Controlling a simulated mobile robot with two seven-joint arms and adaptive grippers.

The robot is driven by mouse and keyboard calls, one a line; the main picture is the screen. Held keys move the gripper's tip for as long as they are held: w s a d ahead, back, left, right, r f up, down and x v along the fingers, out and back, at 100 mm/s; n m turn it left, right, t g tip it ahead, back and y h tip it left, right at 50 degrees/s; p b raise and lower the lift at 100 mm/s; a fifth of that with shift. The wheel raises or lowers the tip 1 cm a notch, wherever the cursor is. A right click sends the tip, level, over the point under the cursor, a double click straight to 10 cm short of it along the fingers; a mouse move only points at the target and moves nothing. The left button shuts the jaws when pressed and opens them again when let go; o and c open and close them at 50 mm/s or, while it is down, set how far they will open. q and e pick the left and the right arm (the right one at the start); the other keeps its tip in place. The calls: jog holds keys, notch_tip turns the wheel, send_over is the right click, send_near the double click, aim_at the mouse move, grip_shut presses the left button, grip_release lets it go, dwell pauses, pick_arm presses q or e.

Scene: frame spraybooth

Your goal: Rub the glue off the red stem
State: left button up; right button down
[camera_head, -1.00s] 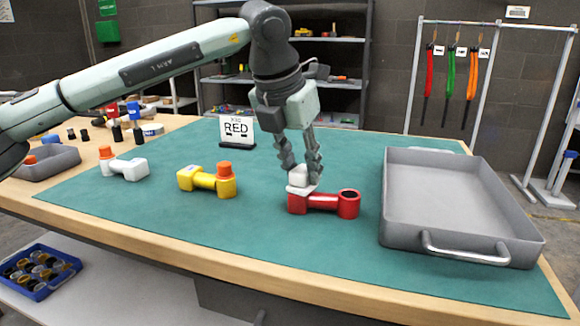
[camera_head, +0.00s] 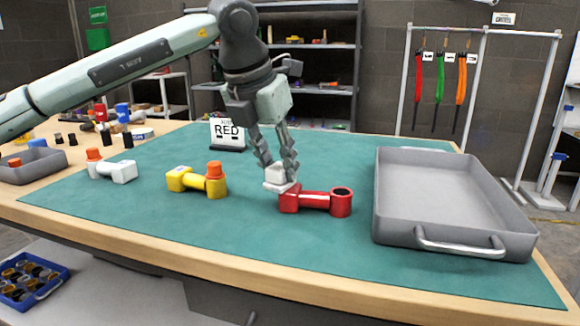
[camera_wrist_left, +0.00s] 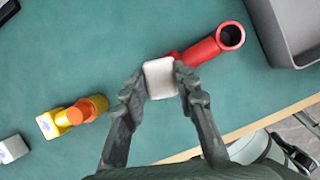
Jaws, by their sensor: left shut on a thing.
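The red stem (camera_head: 318,201) lies on the green mat, with a dark round opening at its right end; it also shows in the wrist view (camera_wrist_left: 197,53). My left gripper (camera_head: 277,176) is shut on a white block (camera_wrist_left: 160,78) with a flat, wider bottom. In the wrist view the block (camera_head: 274,187) hides the stem's near end. I cannot make out any glue. My right gripper is not in view.
A yellow stem (camera_head: 193,181) and a white stem (camera_head: 118,173), both with orange caps, lie to the left. A grey tray (camera_head: 450,239) stands close on the right. A RED sign (camera_head: 228,132) stands behind. The mat in front is clear.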

pick_arm(q)
jog(key=shift+a+f, duration=0.1)
jog(key=shift+f, duration=0.05)
jog(key=shift+r+p, duration=1.65)
jog(key=shift+r, duration=1.35)
jog(key=shift+r, duration=0.1)
jog(key=shift+r+p, duration=0.85)
jog(key=shift+r, duration=0.65)
jog(key=shift+f, duration=0.1)
